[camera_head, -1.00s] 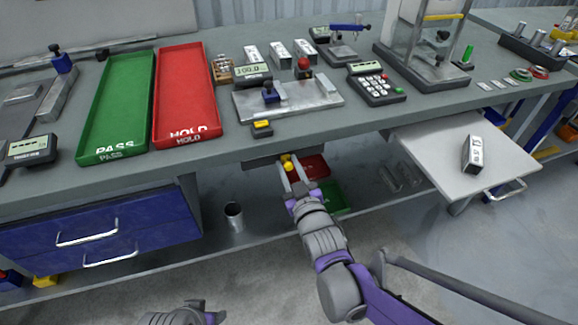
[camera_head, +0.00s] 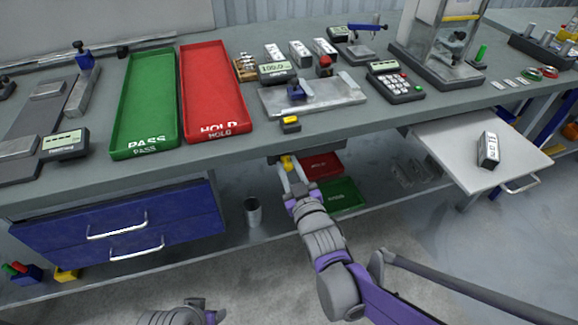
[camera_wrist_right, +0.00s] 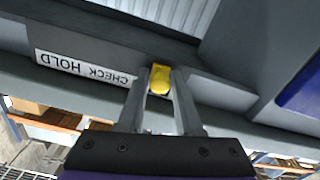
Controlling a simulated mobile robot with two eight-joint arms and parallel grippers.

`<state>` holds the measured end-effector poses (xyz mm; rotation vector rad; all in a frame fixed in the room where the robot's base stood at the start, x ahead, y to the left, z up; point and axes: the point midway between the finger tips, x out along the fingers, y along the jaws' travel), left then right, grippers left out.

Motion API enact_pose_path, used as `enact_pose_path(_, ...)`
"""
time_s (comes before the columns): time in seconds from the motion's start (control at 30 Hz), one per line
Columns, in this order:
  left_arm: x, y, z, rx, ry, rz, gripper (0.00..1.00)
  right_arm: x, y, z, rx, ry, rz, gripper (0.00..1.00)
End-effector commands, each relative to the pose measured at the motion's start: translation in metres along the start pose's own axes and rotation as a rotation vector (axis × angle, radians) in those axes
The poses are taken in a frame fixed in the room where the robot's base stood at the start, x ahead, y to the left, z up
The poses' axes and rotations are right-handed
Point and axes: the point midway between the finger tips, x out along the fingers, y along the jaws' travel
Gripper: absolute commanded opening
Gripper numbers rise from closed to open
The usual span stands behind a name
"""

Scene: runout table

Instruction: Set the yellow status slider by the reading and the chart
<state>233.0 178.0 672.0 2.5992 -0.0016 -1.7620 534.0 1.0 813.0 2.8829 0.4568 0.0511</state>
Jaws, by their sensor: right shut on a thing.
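The yellow status slider (camera_head: 286,163) is under the bench's front edge. My right gripper (camera_head: 287,168) is shut on it. In the right wrist view the yellow slider (camera_wrist_right: 160,78) sits between the two fingers of my right gripper (camera_wrist_right: 160,92). An upside-down label strip (camera_wrist_right: 82,68) reading CHECK HOLD lies left of it; the slider is beside the CHECK end. My fingers may hide more of the strip. A display (camera_head: 278,72) on the bench seems to read 100.0. No chart is readable. My left gripper (camera_head: 190,305) shows partly at the bottom edge; its jaws are unclear.
A green PASS tray (camera_head: 146,143) and a red HOLD tray (camera_head: 220,128) lie on the bench. A light pull-out shelf (camera_head: 455,150) with a labelled block (camera_head: 488,150) juts out at right. Blue drawers (camera_head: 120,222) are at left. A metal cup (camera_head: 252,211) stands on the lower shelf.

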Motion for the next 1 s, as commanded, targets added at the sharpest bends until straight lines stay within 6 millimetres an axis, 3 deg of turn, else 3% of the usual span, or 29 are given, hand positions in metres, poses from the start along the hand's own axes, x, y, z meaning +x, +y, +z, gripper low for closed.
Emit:
enact_pose_path(0.33,0.0,0.0,0.0,0.0,0.0,0.0,0.59,0.0,0.0,0.001,-0.004,-0.001,0.0,0.0)
enact_pose_path(0.37,0.0,0.0,0.0,0.0,0.0,0.0,0.59,0.0,0.0,0.001,-0.004,-0.001,0.0,0.37)
enact_pose_path(0.5,0.0,0.0,0.0,0.0,0.0,0.0,0.59,0.0,0.0,0.0,-0.003,-0.001,0.0,0.59)
enact_pose_path(0.83,-0.001,0.0,0.0,0.0,0.0,0.0,0.59,-0.003,0.0,0.0,-0.002,0.0,0.0,0.59)
enact_pose_path(1.0,-0.005,0.0,-0.001,0.0,0.001,0.0,0.59,-0.026,0.001,-0.001,-0.002,0.0,0.001,0.59)
